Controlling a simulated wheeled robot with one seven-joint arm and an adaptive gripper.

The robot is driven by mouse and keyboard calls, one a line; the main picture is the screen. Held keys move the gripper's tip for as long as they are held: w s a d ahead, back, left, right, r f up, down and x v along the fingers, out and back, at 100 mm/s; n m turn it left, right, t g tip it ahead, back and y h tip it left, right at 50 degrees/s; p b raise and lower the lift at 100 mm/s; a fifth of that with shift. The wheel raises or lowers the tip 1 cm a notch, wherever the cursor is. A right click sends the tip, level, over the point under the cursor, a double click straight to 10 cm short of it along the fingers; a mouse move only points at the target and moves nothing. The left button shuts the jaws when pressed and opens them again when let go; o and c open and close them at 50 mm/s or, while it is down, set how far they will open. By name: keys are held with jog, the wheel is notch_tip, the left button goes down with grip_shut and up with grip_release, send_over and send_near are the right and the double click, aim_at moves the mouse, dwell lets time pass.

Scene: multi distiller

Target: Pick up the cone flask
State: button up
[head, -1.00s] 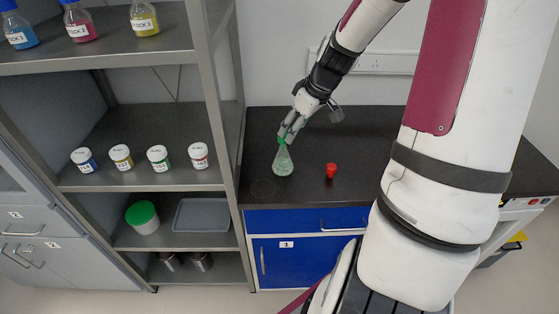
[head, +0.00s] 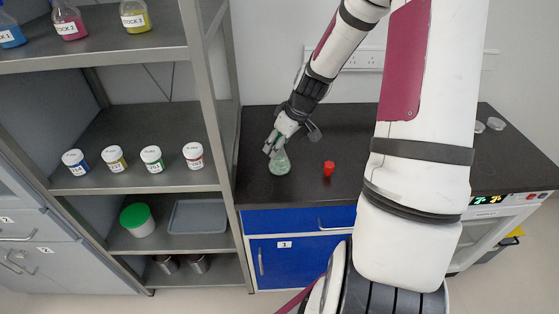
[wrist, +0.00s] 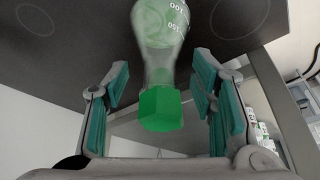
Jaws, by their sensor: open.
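The cone flask (head: 280,164) stands upright on the black bench top. It is clear glass with greenish contents. Its green cap (wrist: 161,108) shows large in the wrist view, with the glass body (wrist: 160,25) beyond it. My gripper (head: 271,150) is at the flask's neck in the head view and partly hides the cap. In the wrist view my gripper (wrist: 160,100) is open, with one teal-padded finger on each side of the cap. Gaps show between the pads and the cap.
A small red object (head: 328,168) stands on the bench (head: 300,195) right of the flask. A metal shelf unit (head: 130,190) with several labelled jars is close on the left. The back wall has a socket strip (head: 365,60).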

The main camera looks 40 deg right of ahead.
grip_shut()
jog(key=shift+r, duration=0.1)
jog(key=shift+s+r, duration=0.1)
jog(key=shift+r, duration=1.7)
jog(key=s+a+p, duration=0.2)
jog(key=s, duration=0.5)
jog(key=s+a+r+p, duration=0.1)
jog(key=s+a+p, duration=0.1)
jog(key=s, duration=0.6)
jog(key=shift+s+a+r, duration=0.15)
jog(key=shift+a, duration=0.1)
